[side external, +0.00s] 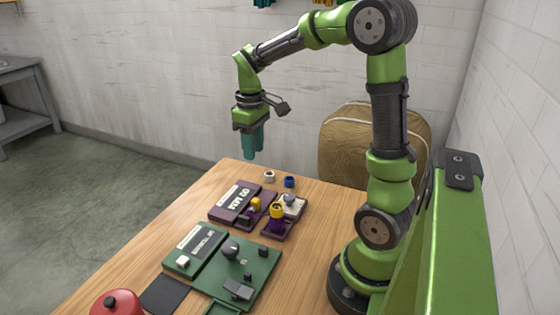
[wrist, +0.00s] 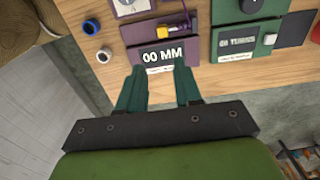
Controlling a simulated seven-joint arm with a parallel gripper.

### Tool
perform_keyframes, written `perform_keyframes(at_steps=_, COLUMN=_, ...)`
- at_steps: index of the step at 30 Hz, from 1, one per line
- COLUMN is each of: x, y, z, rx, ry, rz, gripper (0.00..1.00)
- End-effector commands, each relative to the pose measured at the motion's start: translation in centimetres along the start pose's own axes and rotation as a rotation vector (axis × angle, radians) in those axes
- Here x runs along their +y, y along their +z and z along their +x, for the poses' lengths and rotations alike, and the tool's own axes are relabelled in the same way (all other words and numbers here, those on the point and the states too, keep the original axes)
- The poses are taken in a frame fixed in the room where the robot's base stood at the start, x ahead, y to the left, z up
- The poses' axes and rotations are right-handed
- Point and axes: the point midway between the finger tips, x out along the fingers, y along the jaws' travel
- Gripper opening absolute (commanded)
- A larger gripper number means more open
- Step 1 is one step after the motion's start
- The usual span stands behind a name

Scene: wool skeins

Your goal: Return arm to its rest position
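My gripper (side external: 250,152) hangs pointing down, well above the far end of the wooden table (side external: 310,215). In the wrist view its two teal fingers (wrist: 160,82) are spread apart with nothing between them, so it is open and empty. My arm is raised and bent over, with its base at the table's right side. Below the gripper is a purple device (side external: 233,203) with a display reading "00 MM"; it also shows beyond the fingers in the wrist view (wrist: 130,33). The gripper is not touching anything.
A white ring (side external: 269,176) and a blue ring (side external: 289,182) sit near the far table edge. Nearer are a green device (side external: 262,275), a dark pad (side external: 165,295) and a red rounded object (side external: 117,303). A tan sack-like object (side external: 345,150) stands behind the table. Space around the gripper is clear.

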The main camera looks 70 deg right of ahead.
Motion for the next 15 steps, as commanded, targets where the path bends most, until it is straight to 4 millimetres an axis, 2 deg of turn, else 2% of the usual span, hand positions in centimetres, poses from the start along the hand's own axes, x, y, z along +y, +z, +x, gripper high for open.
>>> perform_keyframes(at_steps=5, x=-0.5, y=0.2, z=0.8, rx=0.026, ry=-0.008, rz=0.123, gripper=0.34)
perform_keyframes(at_steps=11, x=-5.5, y=2.2, z=-1.1, rx=0.193, ry=-0.058, rz=0.303, gripper=0.34)
perform_keyframes(at_steps=15, x=-9.5, y=4.3, z=-2.7, rx=0.326, ry=-0.123, rz=0.382, gripper=0.34)
